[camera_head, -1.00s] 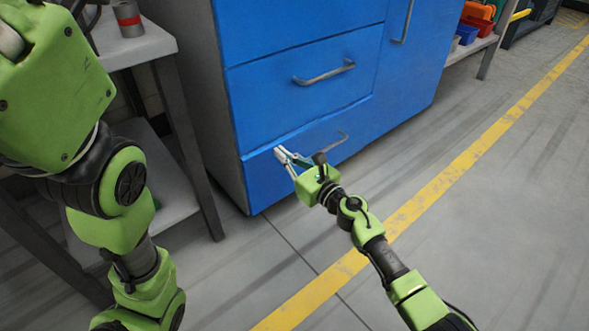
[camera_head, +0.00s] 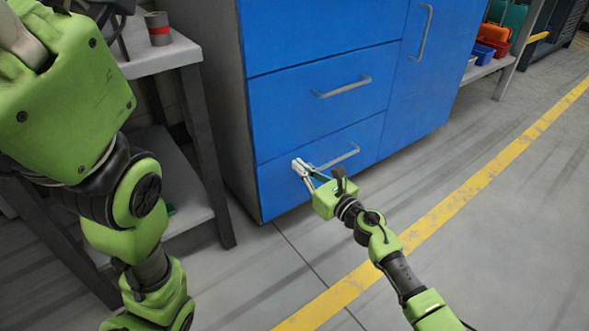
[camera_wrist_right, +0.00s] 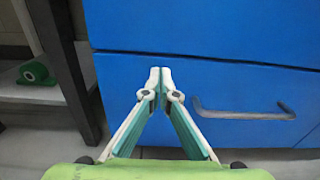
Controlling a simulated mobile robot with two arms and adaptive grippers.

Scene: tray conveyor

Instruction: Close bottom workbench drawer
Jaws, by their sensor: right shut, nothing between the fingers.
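The blue workbench's bottom drawer (camera_head: 275,187) sits low on the cabinet in the head view, and its front looks about level with the panel above. Its grey handle (camera_head: 345,158) is just right of my right gripper (camera_head: 297,163). In the right wrist view the drawer front (camera_wrist_right: 245,95) fills the right side, with the handle (camera_wrist_right: 245,112) to the right of the fingers. My right gripper (camera_wrist_right: 160,72) is shut and empty, its tips at or very near the drawer front; contact is not clear. My left arm is at the left; its gripper is not in view.
A grey side table (camera_head: 165,58) with a grey can with a red band (camera_head: 158,28) stands left of the cabinet. A green roll (camera_wrist_right: 35,72) lies on its lower shelf. Open floor with a yellow line (camera_head: 440,205) lies in front. A shelf with coloured bins (camera_head: 490,45) is at upper right.

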